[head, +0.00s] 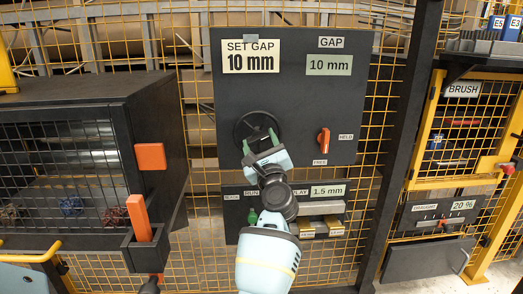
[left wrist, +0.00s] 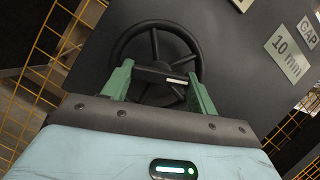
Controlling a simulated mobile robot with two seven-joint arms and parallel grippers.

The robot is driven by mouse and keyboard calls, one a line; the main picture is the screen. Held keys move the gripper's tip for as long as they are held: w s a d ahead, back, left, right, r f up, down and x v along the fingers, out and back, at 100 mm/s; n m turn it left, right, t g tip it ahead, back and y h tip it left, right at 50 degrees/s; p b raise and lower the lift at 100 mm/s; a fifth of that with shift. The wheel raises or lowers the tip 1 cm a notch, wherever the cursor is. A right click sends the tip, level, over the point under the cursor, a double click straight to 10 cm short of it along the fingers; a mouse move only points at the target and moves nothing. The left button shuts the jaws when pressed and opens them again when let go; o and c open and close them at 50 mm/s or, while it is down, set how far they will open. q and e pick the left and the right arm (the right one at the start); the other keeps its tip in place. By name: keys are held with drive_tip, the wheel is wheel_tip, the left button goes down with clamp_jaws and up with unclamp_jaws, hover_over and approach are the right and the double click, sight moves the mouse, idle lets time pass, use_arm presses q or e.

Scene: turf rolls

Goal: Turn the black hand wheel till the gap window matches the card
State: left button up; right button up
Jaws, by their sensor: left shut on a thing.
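The black hand wheel (head: 257,127) is mounted on the dark panel (head: 290,88). In the left wrist view the hand wheel (left wrist: 155,30) shows its spokes and rim. My left gripper (head: 261,141) is at the wheel, its green fingers (left wrist: 158,80) shut on part of it near the hub. The card (head: 250,57) at the panel's upper left reads "SET GAP 10 mm". The gap window (head: 329,65) under the label "GAP" reads "10 mm"; it also shows in the left wrist view (left wrist: 288,52). My right gripper is not in view.
An orange lever (head: 323,140) sits right of the wheel between labels "HELD" and "FREE". A lower panel (head: 232,212) has a window reading "1.5 mm". A dark mesh-fronted cabinet (head: 160,125) stands left, and a yellow-framed "BRUSH" cage (head: 433,95) right.

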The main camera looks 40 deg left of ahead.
use_arm(q)
drive_tip(key=shift+r+n, duration=0.2)
drive_tip(key=shift+n, duration=0.2)
drive_tip(key=o, duration=1.4)
drive_tip(key=shift+f, duration=0.1)
drive_tip(key=v, duration=0.7)
drive_tip(key=shift+s+d+f+b, duration=0.15)
drive_tip(key=shift+d+b, duration=0.15)
drive_tip(key=shift+d, duration=0.05)
